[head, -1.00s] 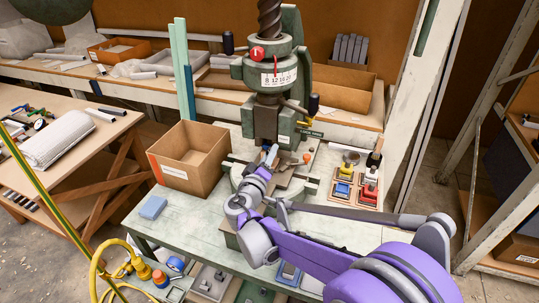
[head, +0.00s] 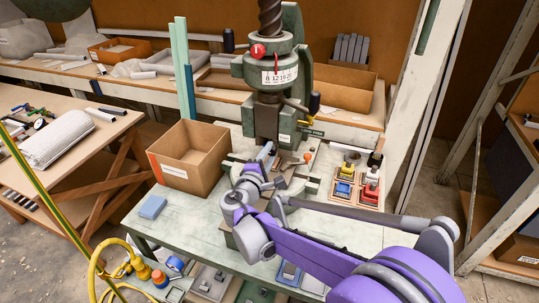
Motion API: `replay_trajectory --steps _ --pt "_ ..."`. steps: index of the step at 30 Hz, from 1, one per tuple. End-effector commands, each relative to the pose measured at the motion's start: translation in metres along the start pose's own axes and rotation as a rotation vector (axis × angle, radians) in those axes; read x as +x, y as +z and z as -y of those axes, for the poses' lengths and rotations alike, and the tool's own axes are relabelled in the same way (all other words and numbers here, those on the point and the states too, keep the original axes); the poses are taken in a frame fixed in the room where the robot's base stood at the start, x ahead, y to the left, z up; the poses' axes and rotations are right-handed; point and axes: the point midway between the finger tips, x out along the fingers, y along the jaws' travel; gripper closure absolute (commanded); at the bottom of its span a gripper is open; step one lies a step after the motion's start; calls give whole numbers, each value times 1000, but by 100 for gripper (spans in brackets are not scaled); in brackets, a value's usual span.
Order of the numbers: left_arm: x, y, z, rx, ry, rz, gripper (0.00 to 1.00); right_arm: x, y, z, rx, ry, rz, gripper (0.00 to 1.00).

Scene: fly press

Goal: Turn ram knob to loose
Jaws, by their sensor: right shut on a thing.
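The green fly press (head: 266,118) stands at the back of the bench, with its screw above a numbered collar. A red knob (head: 257,51) sits on the collar's front. A dark-ended handle (head: 314,103) sticks out to the right of the ram, above a small green lettered tag (head: 312,133). I cannot tell which part is the ram knob. My right gripper (head: 263,159) is in front of and below the ram, shut on a small grey piece (head: 265,150). Its fingertips are small and partly hidden. The red knob and handle are apart from it. My left gripper is out of view.
A cardboard box (head: 166,173) stands left of the press, with a blue block (head: 152,207) in front. An orange knob (head: 307,157) and coloured parts in wooden trays (head: 345,187) are to the right.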

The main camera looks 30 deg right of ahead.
Motion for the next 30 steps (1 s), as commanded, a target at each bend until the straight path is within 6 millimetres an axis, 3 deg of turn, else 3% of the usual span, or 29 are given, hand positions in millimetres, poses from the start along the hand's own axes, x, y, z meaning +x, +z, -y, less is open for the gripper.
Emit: replay_trajectory --steps 12,28,29,30 --pt "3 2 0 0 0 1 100 -1 0 2 -178 -7 8 100" --pt "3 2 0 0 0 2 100 -1 0 2 -201 -8 10 100" --pt "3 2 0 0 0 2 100 -1 0 2 -201 -8 10 61" --pt "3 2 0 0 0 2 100 -1 0 2 -201 -7 10 54"
